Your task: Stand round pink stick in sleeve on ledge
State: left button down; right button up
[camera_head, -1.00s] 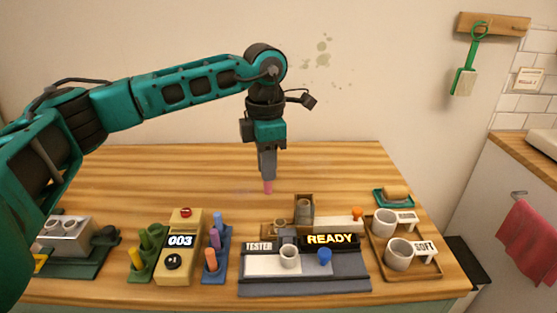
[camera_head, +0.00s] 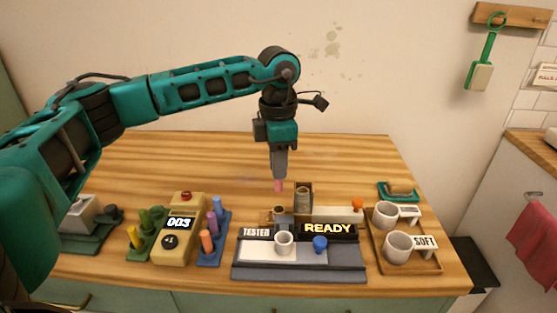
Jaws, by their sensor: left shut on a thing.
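My left gripper (camera_head: 279,178) points down above the back part of the table, shut on a round pink stick (camera_head: 279,186). Only the stick's lower end shows below the fingers. Below it is the tester (camera_head: 300,270), a grey station with a sign reading TESTER and a lit display reading READY. At its back are a small round brownish fitting (camera_head: 279,211) and a grey cylinder in a brown block (camera_head: 303,199). I cannot tell for sure which of these is the sleeve. The stick hangs apart from them. My right gripper is not in view.
A white cup (camera_head: 284,243) and a blue knob (camera_head: 320,243) are on the tester. A blue rack (camera_head: 214,247) holds several coloured sticks, beside a yellow counter box (camera_head: 177,241) and a green rack (camera_head: 146,245). A wooden tray (camera_head: 409,262) with two cups stands right. The table's back is clear.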

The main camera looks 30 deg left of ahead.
aim_at(279, 191)
pick_arm(q)
jog(key=shift+f+b, duration=1.5)
jog(key=shift+f, duration=0.75)
jog(key=shift+f+b, duration=0.6)
jog(key=shift+f, duration=0.8)
jog(key=c, duration=1)
grip_release()
